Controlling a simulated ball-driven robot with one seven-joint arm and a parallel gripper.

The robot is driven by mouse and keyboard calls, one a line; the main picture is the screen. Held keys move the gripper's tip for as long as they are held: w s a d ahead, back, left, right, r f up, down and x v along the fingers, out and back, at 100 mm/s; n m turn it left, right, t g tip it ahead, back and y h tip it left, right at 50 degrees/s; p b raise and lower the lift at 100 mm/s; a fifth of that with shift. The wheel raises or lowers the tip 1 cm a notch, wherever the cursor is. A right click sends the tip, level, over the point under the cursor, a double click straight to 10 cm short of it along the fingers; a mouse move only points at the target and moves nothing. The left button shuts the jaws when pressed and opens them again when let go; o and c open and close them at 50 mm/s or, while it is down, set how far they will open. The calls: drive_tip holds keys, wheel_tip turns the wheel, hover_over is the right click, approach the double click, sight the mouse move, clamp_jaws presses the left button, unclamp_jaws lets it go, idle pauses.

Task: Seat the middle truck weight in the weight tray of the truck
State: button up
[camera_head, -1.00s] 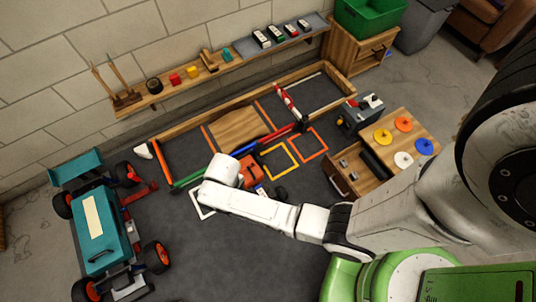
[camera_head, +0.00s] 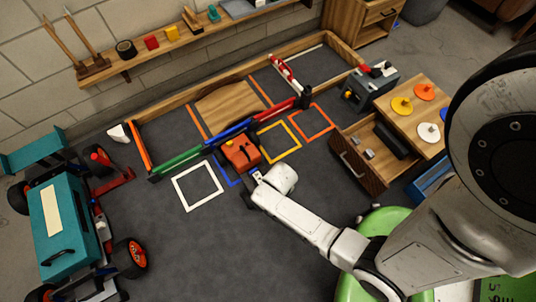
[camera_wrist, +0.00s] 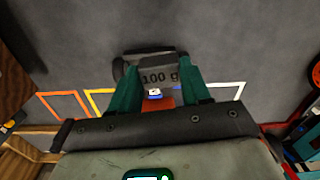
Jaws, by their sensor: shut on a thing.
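My gripper (camera_wrist: 156,90) has teal fingers shut on a dark grey weight (camera_wrist: 156,76) marked "100 g". In the head view my gripper (camera_head: 254,180) is close to the floor, beside an orange object (camera_head: 241,153) with a dark part on top, on the blue-marked square. I cannot tell if that object is the truck. Part of it shows between the fingers in the wrist view (camera_wrist: 163,102). A dark rounded shape (camera_wrist: 119,70) shows beside the weight; I cannot tell what it belongs to. A large teal vehicle (camera_head: 75,230) with orange wheel hubs stands at the left. No weight tray is clearly visible.
White (camera_head: 197,186), yellow (camera_head: 281,141) and orange (camera_head: 311,123) floor squares lie along a coloured barrier (camera_head: 185,158). An open wooden drawer (camera_head: 358,172) holds small grey pieces. Bare dark floor is clear at the lower middle.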

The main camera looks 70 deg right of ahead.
drive_tip(key=s+f+m+b, duration=0.1)
drive_tip(key=s+f+b, duration=0.35)
drive_tip(key=f, duration=0.35)
drive_tip(key=w+d+f+b, duration=0.2)
drive_tip(key=w+f+b, duration=0.1)
drive_tip(key=w+d+f+b, duration=0.3)
drive_tip(key=w, duration=0.1)
drive_tip(key=w+d+f+b, duration=0.3)
drive_tip(key=w+b, duration=0.1)
drive_tip(key=shift+w+f, duration=0.1)
drive_tip(key=shift+f, duration=0.1)
drive_tip(key=f+b, duration=0.2)
drive_tip(key=f, duration=0.1)
drive_tip(key=shift+w+d+f+b, duration=0.2)
drive_tip(key=shift+w+f+b, duration=0.05)
drive_tip(key=shift+f+b, duration=0.15)
drive_tip(key=o, duration=1.2)
drive_tip(key=shift+r, duration=0.1)
